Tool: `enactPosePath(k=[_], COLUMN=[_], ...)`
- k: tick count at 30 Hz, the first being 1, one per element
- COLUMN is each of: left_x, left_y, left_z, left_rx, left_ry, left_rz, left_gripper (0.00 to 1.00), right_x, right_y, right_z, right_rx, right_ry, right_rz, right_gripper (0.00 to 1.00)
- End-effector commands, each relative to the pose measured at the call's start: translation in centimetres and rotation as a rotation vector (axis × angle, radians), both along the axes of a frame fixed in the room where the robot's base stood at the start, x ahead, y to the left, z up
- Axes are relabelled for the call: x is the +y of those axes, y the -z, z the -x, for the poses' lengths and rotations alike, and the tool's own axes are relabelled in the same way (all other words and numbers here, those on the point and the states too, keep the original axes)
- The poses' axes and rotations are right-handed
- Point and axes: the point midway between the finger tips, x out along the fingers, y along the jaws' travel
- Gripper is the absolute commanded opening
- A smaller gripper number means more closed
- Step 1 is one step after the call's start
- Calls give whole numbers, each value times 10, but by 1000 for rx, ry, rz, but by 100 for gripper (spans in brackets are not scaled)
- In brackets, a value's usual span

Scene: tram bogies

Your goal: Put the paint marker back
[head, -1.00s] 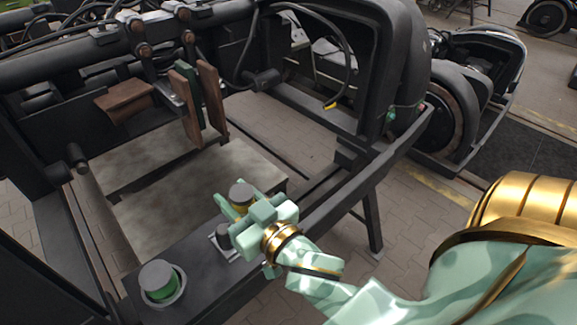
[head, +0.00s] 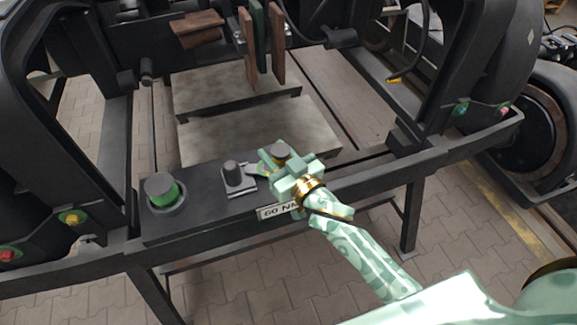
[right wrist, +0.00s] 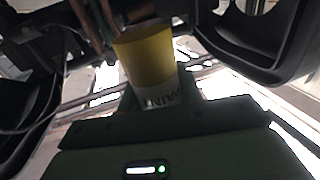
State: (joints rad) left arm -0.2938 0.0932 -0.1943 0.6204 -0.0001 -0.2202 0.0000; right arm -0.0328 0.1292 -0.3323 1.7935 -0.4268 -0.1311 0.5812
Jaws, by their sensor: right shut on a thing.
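My right gripper (head: 275,165) is shut on the paint marker, a yellow cylinder with a grey cap (head: 280,150). In the right wrist view, the paint marker's yellow body (right wrist: 150,62) and a white band with partly readable dark lettering show close up. It is held near the right part of the dark shelf (head: 205,207). My gripper hides its lower end, so I cannot tell whether it touches the shelf. My left gripper is not in view.
A small dark post on a square metal plate (head: 238,177) stands between the green cylinder and my gripper. A "60 NM" label (head: 278,211) is on the shelf's front. Brown and green upright plates (head: 278,50) hang behind. Dark frame sides rise left and right.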

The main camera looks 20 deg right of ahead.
Motion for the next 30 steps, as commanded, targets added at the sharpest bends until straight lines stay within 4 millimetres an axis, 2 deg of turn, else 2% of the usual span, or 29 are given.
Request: enactPosePath(k=[1,4,9,14,19,30], left_x=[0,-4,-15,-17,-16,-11], left_y=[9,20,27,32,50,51], left_z=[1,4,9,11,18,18], left_rx=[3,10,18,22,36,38], left_ry=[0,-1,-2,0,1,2], left_rz=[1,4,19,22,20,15], left_gripper=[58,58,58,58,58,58], right_x=[-8,-18,-28,-33,-33,-33], right_y=[15,37,52,61,92,94], right_z=[-9,-22,-33,-40,-41,-41], right_rx=[2,4,1,0,4,0], right_ry=[1,2,1,1,1,0], right_rz=[3,2,-1,0,-3,-1], right_gripper=[10,10,10,10,10,10])
